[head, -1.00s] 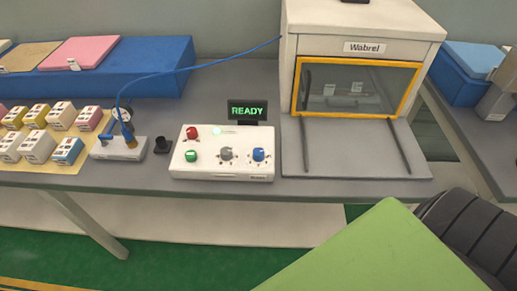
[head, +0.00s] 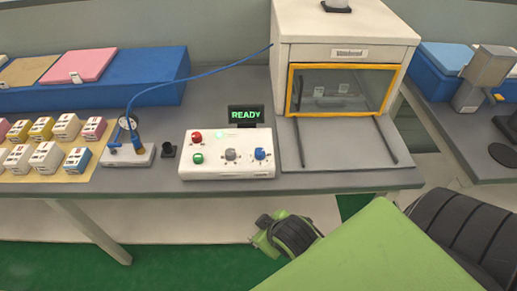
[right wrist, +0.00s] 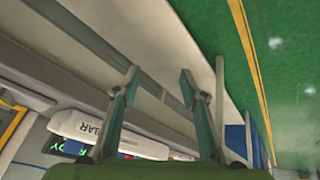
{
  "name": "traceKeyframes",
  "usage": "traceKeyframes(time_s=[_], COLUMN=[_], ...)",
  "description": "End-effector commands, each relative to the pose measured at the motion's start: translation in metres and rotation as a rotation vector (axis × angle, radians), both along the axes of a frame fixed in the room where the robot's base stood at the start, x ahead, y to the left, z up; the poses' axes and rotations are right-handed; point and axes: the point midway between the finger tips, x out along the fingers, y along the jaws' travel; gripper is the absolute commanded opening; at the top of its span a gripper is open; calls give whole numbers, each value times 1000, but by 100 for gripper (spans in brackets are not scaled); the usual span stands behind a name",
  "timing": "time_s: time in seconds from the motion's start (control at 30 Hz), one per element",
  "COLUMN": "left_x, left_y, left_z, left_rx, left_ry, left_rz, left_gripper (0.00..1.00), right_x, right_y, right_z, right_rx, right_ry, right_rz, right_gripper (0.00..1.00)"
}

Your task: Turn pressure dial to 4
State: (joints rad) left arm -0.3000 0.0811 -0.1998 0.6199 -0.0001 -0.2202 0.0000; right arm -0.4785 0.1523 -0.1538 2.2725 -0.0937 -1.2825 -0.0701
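The white control box (head: 227,160) sits near the front edge of the grey table in the head view. It carries a red knob (head: 196,137), a green knob (head: 198,159), a grey dial (head: 231,154) and a blue dial (head: 260,153). The dial settings are too small to read. A display (head: 246,115) behind the box says READY. My right gripper (head: 285,236) is in front of and below the table edge, apart from the box. In the right wrist view its two fingers (right wrist: 159,72) are apart with nothing between them. My left gripper is out of view.
A white machine (head: 345,45) with a yellow-framed window stands right of the box. A gauge device (head: 127,154) with a blue hose and a small black part (head: 168,149) are to the left. Small boxes (head: 45,145) stand further left. The table's front edge (head: 300,186) lies above my right gripper.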

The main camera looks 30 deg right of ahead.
Motion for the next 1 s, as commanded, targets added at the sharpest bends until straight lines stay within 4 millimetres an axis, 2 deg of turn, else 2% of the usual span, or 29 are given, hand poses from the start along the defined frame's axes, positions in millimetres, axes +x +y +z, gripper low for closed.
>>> traceKeyframes(time_s=[0.03, 0.17, 0.33, 0.47, 0.53, 0.6, 0.7, 0.73, 0.8, 0.87, 0.97, 1.0], left_x=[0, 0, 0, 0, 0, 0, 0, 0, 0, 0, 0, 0], left_y=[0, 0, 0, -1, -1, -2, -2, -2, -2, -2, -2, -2], left_z=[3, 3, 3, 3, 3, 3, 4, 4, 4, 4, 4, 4], left_rx=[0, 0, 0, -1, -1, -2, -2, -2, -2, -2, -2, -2], left_ry=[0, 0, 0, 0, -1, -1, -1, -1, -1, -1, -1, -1], left_rz=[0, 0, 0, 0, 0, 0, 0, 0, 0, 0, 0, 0], left_gripper=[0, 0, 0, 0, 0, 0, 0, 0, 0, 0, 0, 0], right_x=[22, 82, 153, 199, 216, 222, 216, 212, 198, 185, 166, 160], right_y=[-4, -11, -7, 13, 34, 63, 109, 123, 156, 181, 210, 216], right_z=[29, 78, 154, 235, 286, 333, 384, 395, 409, 411, 394, 383], right_rx=[-37, -167, -379, -614, -779, -965, -1245, -1330, -1536, -1712, -2004, 1929], right_ry=[-85, -306, -612, -896, -1071, -1246, -1479, -1544, -1684, -1792, -1939, 1806], right_rz=[30, 132, 291, 455, 565, 688, 870, 927, 1068, 1196, 1439, -1407], right_gripper=[39, 39, 39, 39, 39, 39, 39, 39, 39, 39, 39, 39])
